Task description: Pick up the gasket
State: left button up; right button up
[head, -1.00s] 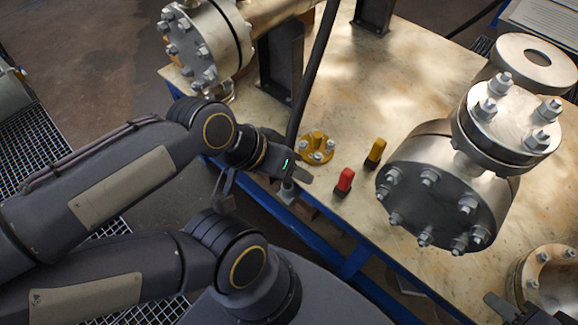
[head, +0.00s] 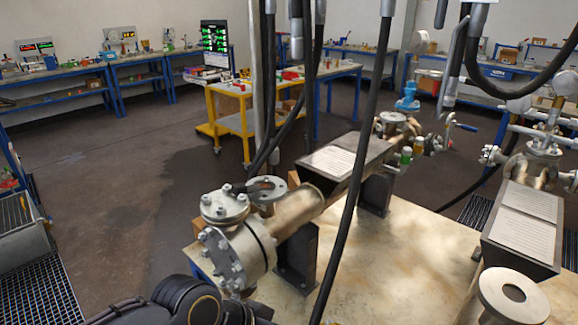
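I cannot pick out a gasket for certain in the head view. A flanged vessel (head: 236,255) with bolted covers lies at the left of the pale tabletop (head: 400,262). An open ring-shaped flange (head: 266,189) stands up beside its top cover. A metal vessel with a round holed flange (head: 513,296) is cut off at the lower right. Only a dark part of my arm shows at the bottom edge, below the left vessel. Neither gripper is in view.
Black hoses (head: 357,175) hang across the view in front of the table. A yellow cart (head: 232,122) and blue workbenches (head: 75,72) stand farther back. Dark floor (head: 110,190) lies open at the left.

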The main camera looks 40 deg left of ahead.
aim_at(240, 189)
jog(key=k+j+u, duration=0.1)
jog(key=j+u, duration=0.25)
jog(key=j, duration=0.25)
jog(key=k+j+u, duration=0.1)
jog(key=j+u, duration=0.3)
jog(key=j, duration=0.2)
